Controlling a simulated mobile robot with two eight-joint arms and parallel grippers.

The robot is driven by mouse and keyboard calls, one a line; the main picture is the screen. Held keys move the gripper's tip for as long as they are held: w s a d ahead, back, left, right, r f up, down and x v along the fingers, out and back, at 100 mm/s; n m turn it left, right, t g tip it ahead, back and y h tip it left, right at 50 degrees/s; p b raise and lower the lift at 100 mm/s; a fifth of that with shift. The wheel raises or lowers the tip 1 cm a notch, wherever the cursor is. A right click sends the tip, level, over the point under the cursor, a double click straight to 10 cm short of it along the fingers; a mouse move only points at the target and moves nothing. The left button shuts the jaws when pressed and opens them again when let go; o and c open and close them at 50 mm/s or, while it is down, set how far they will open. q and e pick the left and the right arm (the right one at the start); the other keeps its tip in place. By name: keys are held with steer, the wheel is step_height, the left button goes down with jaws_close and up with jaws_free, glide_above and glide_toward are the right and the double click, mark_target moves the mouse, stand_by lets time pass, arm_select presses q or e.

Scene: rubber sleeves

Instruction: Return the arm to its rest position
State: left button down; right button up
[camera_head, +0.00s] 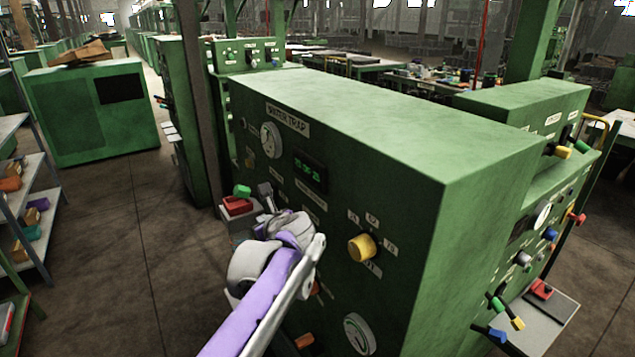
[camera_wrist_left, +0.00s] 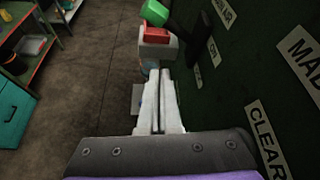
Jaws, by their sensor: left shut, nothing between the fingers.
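My left arm comes in from the bottom of the head view, purple and white, and reaches up along the front panel of a large green machine (camera_head: 400,150). My left gripper (camera_head: 266,192) is at the panel, below the round white gauge. In the left wrist view its two pale fingers (camera_wrist_left: 160,75) lie side by side, shut, with nothing between them. Just beyond the fingertips is a grey box with a red top (camera_wrist_left: 156,35) and a green knob (camera_wrist_left: 154,13); I cannot tell whether the fingertips touch it. My right gripper is not in view.
The panel carries a yellow knob (camera_head: 361,247), a gauge (camera_head: 271,140) and a green display (camera_head: 310,172). Shelves with boxes (camera_head: 30,205) stand at the left. A second control panel (camera_head: 540,230) is at the right. The floor (camera_head: 110,260) between shelves and machine is clear.

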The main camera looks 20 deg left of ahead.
arm_select(q)
steer(key=s+d+f+n+g+h+p, duration=0.1)
steer(key=s+d+f+n+h, duration=0.2)
steer(key=s+f+n, duration=0.3)
steer(key=s+d+f+n+g+h+p, duration=0.1)
steer(key=s+d+f+n+h, duration=0.2)
steer(key=s+n, duration=0.7)
steer(key=s+d+f+n+g+h+p, duration=0.2)
steer(key=s+d+f+n, duration=0.5)
steer(key=s, duration=0.7)
step_height(320, 180, down, 2)
steer(key=shift+f+n+h, duration=0.25)
steer(key=shift+n+h, duration=0.15)
steer(key=shift+n, duration=0.3)
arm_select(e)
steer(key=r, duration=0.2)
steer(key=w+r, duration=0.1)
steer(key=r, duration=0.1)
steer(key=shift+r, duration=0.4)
